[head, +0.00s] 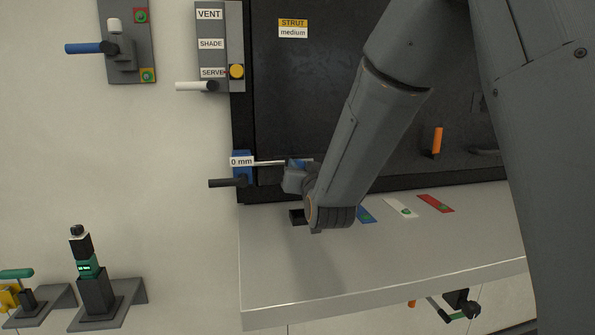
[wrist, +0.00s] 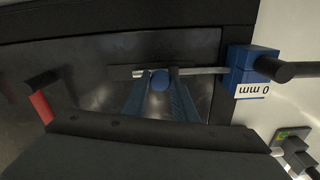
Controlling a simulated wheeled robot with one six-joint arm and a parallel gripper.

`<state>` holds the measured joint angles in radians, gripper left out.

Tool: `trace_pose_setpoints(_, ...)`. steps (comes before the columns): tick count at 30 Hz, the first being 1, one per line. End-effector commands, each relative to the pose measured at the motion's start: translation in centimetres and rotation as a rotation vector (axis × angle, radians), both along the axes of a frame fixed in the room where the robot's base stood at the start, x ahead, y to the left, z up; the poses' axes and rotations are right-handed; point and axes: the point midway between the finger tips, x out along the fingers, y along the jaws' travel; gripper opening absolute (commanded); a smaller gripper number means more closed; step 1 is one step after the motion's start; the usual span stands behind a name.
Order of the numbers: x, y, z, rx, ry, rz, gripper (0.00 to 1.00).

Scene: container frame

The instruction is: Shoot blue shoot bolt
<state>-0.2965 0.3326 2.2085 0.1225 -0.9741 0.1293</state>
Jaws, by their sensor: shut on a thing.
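The blue shoot bolt is a pale metal rod (wrist: 206,71) with a round blue knob (wrist: 160,80), lying across the dark panel. My gripper (wrist: 159,76) is shut on the bolt at this knob, with one finger on each side. In the head view the rod (head: 268,162) shows level, and my gripper (head: 297,178) and arm partly hide the knob end. The rod meets a blue block (head: 243,174) labelled "0 mm" at the panel's left edge; this block (wrist: 250,75) is at the right in the wrist view.
A black handle (head: 228,183) sticks out left of the blue block. A grey shelf (head: 300,285) below bears coloured plates, including a white one (head: 400,207) and a red one (head: 436,203). An orange handle (head: 437,141) stands right of my arm. A white lever (head: 195,87) is above left.

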Motion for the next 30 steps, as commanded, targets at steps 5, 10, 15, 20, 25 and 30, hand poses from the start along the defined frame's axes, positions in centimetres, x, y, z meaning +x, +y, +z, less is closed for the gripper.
trace_pose_setpoints(5, -0.1, 0.5, 0.1, -0.003, -0.001, 0.010, 0.00)
trace_pose_setpoints(10, -0.1, 0.5, 0.1, -0.002, 0.000, 0.009, 0.44)
trace_pose_setpoints(15, 0.0, 0.2, 0.0, -0.002, 0.000, 0.005, 0.44)
trace_pose_setpoints(20, -0.2, 0.1, 0.0, -0.002, 0.000, 0.004, 0.44)
trace_pose_setpoints(25, -1.6, -0.1, 0.0, -0.002, -0.001, 0.005, 0.44)
trace_pose_setpoints(30, -4.1, -0.6, -0.1, -0.002, -0.002, 0.006, 0.44)
